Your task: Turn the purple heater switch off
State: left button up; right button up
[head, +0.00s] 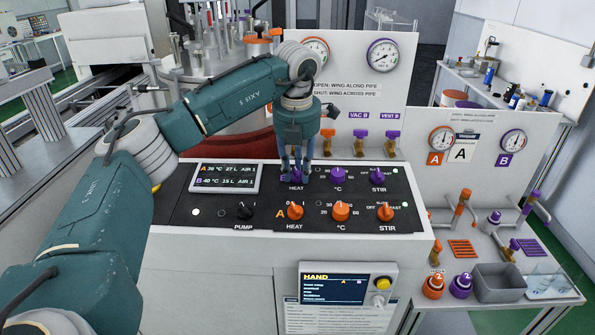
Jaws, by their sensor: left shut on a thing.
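The purple heater switch (295,175) is the left knob in the back row of the black control panel (265,218), above the word HEAT. My left gripper (296,172) points down at it with its fingers on either side, shut on the knob. The fingers hide most of the knob and its pointer, so I cannot tell which way it is turned. The display (225,178) reads A 30 °C and B 40 °C. My right gripper is not in view.
Beside it are the purple °C knob (340,174) and purple STIR knob (378,174). In front are the orange HEAT knob (295,211), orange °C knob (341,210), orange STIR knob (385,211) and black PUMP knob (244,210). A gauge panel (350,110) stands behind.

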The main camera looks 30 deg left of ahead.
pick_arm(q)
jog(key=shift+n, duration=0.6)
jog(key=shift+s, duration=0.1)
jog(key=o, duration=1.2)
jog(key=shift+s, duration=0.1)
jog(key=shift+c, duration=0.2)
jog(key=shift+r, duration=0.1)
notch_tip(320, 180, up, 12)
jog(key=s+d, duration=0.1)
jog(key=shift+s, duration=0.3)
jog(key=shift+f, duration=0.2)
